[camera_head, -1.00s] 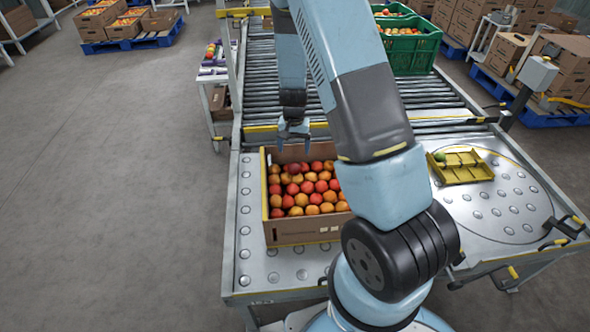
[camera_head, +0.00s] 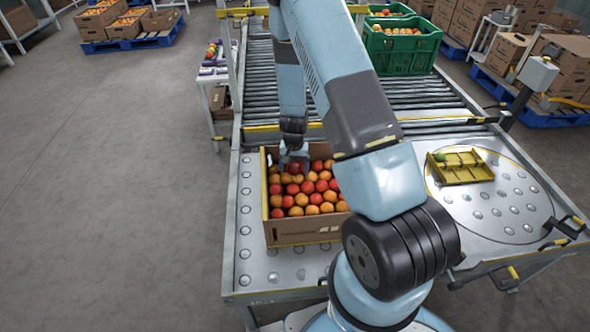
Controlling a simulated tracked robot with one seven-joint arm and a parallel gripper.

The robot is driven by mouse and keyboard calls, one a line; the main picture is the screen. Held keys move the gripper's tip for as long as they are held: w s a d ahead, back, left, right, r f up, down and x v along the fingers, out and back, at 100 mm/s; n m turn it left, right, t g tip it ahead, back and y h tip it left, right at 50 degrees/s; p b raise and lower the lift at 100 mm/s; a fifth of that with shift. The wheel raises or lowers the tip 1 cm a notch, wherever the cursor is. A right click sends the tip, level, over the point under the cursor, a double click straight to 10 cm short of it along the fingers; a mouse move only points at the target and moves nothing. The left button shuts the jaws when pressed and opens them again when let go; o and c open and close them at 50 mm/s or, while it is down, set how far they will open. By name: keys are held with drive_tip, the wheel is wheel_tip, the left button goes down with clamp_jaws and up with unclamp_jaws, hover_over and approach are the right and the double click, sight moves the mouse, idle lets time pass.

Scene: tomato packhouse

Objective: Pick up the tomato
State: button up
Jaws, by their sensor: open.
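A cardboard box (camera_head: 300,232) full of red and orange tomatoes stands on the steel ball-transfer table. My gripper (camera_head: 293,166) is open and points down at the far part of the box. Its fingertips are at about the level of the top tomatoes, beside a dark red tomato (camera_head: 294,168). The fingers partly hide this tomato, and I cannot tell whether they touch it. A yellow tray (camera_head: 470,177) on the round plate at the right holds a small green item (camera_head: 439,157).
A roller conveyor (camera_head: 262,85) runs away behind the box. Green crates (camera_head: 402,50) of tomatoes stand at its far right. A side table (camera_head: 215,80) stands to the left. The table (camera_head: 247,215) has bare room around the box.

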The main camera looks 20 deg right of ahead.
drive_tip(key=shift+c, duration=0.2)
drive_tip(key=c, duration=0.8)
drive_tip(key=shift+r, duration=0.1)
